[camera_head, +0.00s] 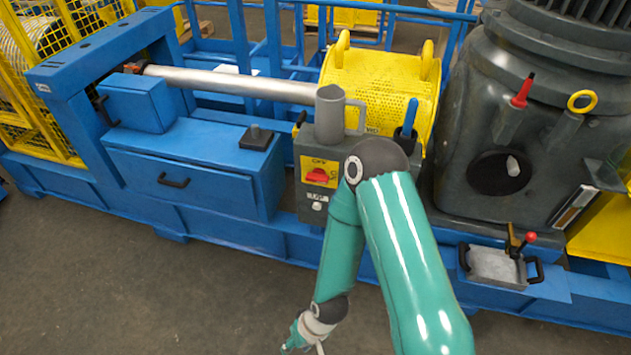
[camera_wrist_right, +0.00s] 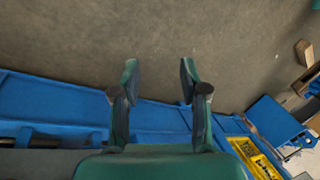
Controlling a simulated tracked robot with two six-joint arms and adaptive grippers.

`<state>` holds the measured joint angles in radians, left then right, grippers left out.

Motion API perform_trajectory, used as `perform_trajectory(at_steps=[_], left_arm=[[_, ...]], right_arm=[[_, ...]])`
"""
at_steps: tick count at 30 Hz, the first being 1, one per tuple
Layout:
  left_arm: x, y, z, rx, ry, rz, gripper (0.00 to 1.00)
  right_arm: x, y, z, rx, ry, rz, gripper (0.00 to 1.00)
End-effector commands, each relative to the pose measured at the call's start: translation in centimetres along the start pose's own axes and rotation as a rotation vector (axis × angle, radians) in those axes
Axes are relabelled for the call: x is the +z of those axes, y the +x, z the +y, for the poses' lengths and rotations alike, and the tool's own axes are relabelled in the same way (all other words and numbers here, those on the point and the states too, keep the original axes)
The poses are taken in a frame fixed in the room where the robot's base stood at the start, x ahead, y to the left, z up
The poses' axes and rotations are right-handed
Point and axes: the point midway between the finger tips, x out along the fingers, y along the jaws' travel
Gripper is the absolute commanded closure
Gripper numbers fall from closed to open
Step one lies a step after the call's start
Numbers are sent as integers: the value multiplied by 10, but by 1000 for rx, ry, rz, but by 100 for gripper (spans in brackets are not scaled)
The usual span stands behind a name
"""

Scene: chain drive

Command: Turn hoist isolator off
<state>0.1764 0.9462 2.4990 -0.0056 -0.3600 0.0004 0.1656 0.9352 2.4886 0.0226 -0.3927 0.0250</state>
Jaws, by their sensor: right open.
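A red rotary switch handle (camera_head: 318,176) sits on a yellow plate on the front of a grey box (camera_head: 312,209). The handle looks roughly horizontal. The plate has lettering at its top and the box a small label below; neither reads clearly. I take this for the hoist isolator. My right arm crosses just right of the box and hides part of it. My right gripper (camera_head: 305,340) is low at the bottom edge, well below the switch and apart from it. In the right wrist view the gripper (camera_wrist_right: 158,82) is open and empty over bare floor. My left gripper is not in view.
A grey jug-shaped part (camera_head: 330,115) stands on top of the box, with a blue handle (camera_head: 408,118) to its right. A blue cabinet (camera_head: 190,165) is on the left, a large grey machine (camera_head: 530,110) on the right. The floor (camera_head: 200,300) in front is clear.

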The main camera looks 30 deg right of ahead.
Motion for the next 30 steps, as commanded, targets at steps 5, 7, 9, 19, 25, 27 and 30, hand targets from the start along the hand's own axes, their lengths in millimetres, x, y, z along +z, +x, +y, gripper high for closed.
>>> perform_trajectory(at_steps=[5,7,9,19,25,27,30], left_arm=[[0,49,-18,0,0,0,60],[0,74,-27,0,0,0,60],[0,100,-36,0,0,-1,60],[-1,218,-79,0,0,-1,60],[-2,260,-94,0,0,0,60],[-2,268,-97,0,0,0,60],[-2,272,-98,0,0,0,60]], right_arm=[[-74,32,16,15,165,249,56],[-117,40,20,8,272,403,56],[-162,40,25,-14,396,580,56],[-291,-41,53,-334,991,1404,56],[-290,-91,69,-544,1231,1716,56],[-286,-102,71,-592,1278,1779,56],[-282,-112,75,-630,1320,1831,56]])
